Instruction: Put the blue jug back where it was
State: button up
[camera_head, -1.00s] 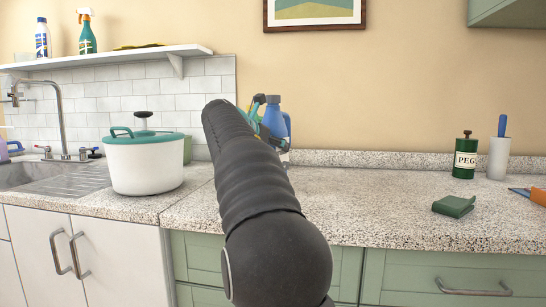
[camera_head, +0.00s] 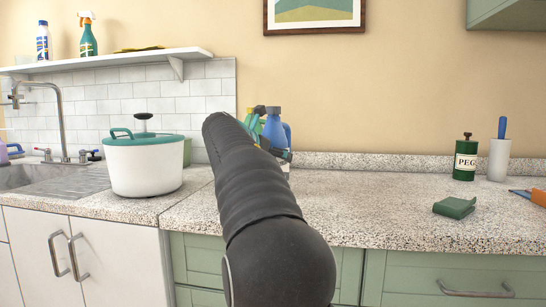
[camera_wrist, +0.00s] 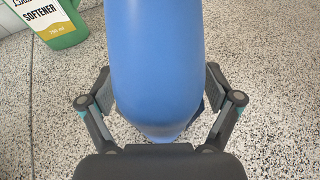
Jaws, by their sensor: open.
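The blue jug (camera_head: 274,126) shows in the head view behind my arm, upright at the back of the counter, with its handle to the right. Its lower part is mostly hidden there. In the wrist view the jug (camera_wrist: 157,60) fills the upper middle. My gripper (camera_wrist: 158,78) is open around it, one finger on each side; its fingertips are partly hidden, so I cannot tell whether they touch it.
A green softener bottle (camera_wrist: 52,22) stands close to the left of the jug. A white pot (camera_head: 145,165) is further left beside the sink (camera_head: 40,178). A green cloth (camera_head: 455,206), a green PEGS tin (camera_head: 465,160) and a white holder (camera_head: 498,160) are to the right. The middle counter is clear.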

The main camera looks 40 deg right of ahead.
jog(key=v, duration=1.2)
jog(key=shift+r, duration=0.2)
jog(key=shift+a, duration=0.1)
jog(key=s+a+f+m+y, duration=0.1)
jog(key=a+f, duration=0.1)
jog(key=s+a+f+m+y, duration=0.1)
jog(key=s+a+f+m, duration=0.1)
jog(key=f, duration=0.1)
jog(key=s+a+f+m+t+y, duration=0.1)
jog(key=s+a+f, duration=0.1)
jog(key=f, duration=0.1)
jog(key=shift+s+a+m+y, duration=0.2)
jog(key=shift+a+m+y, duration=0.1)
jog(key=shift+a, duration=0.05)
jog(key=s+a+f+m+y, duration=0.4)
jog(key=s+a+f+m, duration=0.4)
jog(key=f, duration=0.5)
jog(key=s+a+f+m+y, duration=0.5)
jog(key=s+a+f+m, duration=0.4)
jog(key=s+a+f, duration=0.2)
notch_tip(320, 180, down, 4)
jog(key=shift+s+r, duration=0.2)
jog(key=shift+s, duration=1)
jog(key=shift+a, duration=0.15)
